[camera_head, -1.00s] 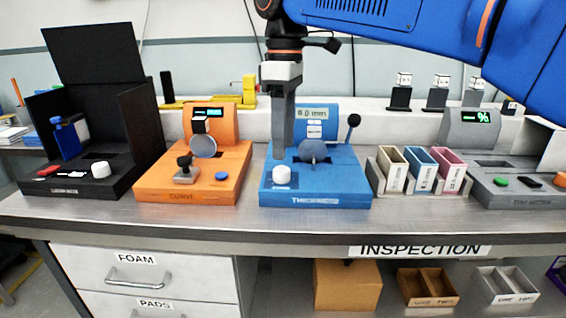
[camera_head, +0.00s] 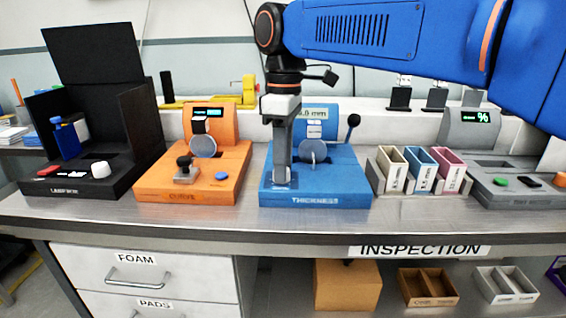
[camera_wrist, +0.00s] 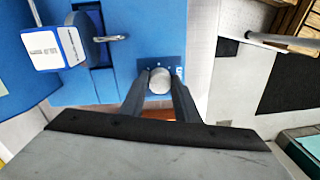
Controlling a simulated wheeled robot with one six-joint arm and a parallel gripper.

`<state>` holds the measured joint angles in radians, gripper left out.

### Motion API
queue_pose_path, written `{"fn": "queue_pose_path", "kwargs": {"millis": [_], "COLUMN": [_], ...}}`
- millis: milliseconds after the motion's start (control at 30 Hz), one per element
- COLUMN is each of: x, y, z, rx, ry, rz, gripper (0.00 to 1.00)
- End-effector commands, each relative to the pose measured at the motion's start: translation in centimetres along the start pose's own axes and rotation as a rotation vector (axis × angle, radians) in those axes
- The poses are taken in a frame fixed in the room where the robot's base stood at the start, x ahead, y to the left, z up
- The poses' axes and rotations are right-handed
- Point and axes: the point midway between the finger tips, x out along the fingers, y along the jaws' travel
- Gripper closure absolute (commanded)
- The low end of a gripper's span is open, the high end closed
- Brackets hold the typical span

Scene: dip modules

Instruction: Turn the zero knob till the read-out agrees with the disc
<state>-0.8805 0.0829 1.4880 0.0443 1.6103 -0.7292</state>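The blue thickness gauge (camera_head: 345,185) stands mid-bench. Its read-out (camera_head: 315,113) ends in "mm"; my arm partly covers its left end and the digits are not clear. A grey disc (camera_head: 313,152) shows upright on the gauge's front, below small white labels. In the wrist view the round knob (camera_wrist: 160,80) sits between the two fingertips, one on each side. The fingers look parted around it; I cannot tell whether they touch it.
The orange curve gauge (camera_head: 190,185) stands left of the blue one, with a black station (camera_head: 75,185) beyond. Right are three labelled bins (camera_head: 422,172) and a grey tint meter (camera_head: 520,195). A black-knobbed lever (camera_head: 353,121) rises at the blue gauge's right.

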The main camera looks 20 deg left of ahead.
Motion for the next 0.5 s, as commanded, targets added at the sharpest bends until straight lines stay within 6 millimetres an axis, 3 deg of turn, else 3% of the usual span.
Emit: {"fn": "queue_pose_path", "kwargs": {"millis": [500], "x": [-0.01], "y": [-0.03], "z": [0.04], "rx": [0.146], "ry": [0.009], "rz": [0.0], "gripper": [0.94]}}
